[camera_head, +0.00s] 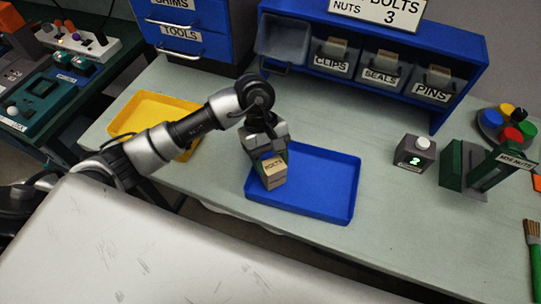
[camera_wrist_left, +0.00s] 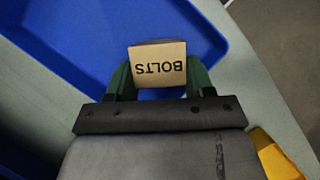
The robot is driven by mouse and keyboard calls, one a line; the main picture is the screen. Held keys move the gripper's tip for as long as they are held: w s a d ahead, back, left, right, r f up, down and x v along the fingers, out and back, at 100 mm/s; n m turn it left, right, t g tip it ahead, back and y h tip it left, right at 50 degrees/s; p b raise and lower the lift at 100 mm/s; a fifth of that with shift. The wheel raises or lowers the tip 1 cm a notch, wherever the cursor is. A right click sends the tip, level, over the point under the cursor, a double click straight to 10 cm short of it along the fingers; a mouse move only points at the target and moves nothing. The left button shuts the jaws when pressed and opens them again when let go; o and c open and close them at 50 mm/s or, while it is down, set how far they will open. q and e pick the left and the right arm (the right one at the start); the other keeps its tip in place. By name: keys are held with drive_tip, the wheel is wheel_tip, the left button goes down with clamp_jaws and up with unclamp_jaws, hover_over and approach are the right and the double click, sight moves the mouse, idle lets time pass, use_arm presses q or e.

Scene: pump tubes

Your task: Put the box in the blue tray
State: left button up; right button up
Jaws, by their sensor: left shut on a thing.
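The box (camera_head: 273,171) is a small tan carton marked BOLTS; its label also shows in the left wrist view (camera_wrist_left: 158,65). My left gripper (camera_head: 268,160) is shut on it, with green fingers on both sides of the box in the left wrist view (camera_wrist_left: 158,80). The blue tray (camera_head: 325,183) lies on the bench, shallow and empty where it shows. The box is over the left part of the tray in the head view. I cannot tell whether its underside touches the tray floor. My right gripper is not in view.
A yellow tray (camera_head: 153,112) lies to the left, partly behind my left arm. A blue shelf with labelled bins (camera_head: 384,69) stands at the back. A grey box with a white button (camera_head: 415,150) and a green stand (camera_head: 480,172) are to the right. Bare bench lies between them.

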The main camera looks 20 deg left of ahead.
use_arm(q)
drive_tip(key=shift+f, duration=0.2)
drive_tip(key=o, duration=0.9)
drive_tip(key=shift+r, duration=0.1)
drive_tip(key=shift+o, duration=0.2)
drive_tip(key=shift+r, duration=0.1)
drive_tip(key=shift+w+r, duration=0.1)
drive_tip(key=shift+r, duration=0.05)
drive_tip(key=b+v, duration=0.3)
drive_tip(key=v, duration=0.8)
drive_tip(key=shift+r, duration=0.4)
drive_tip(key=shift+a, duration=0.1)
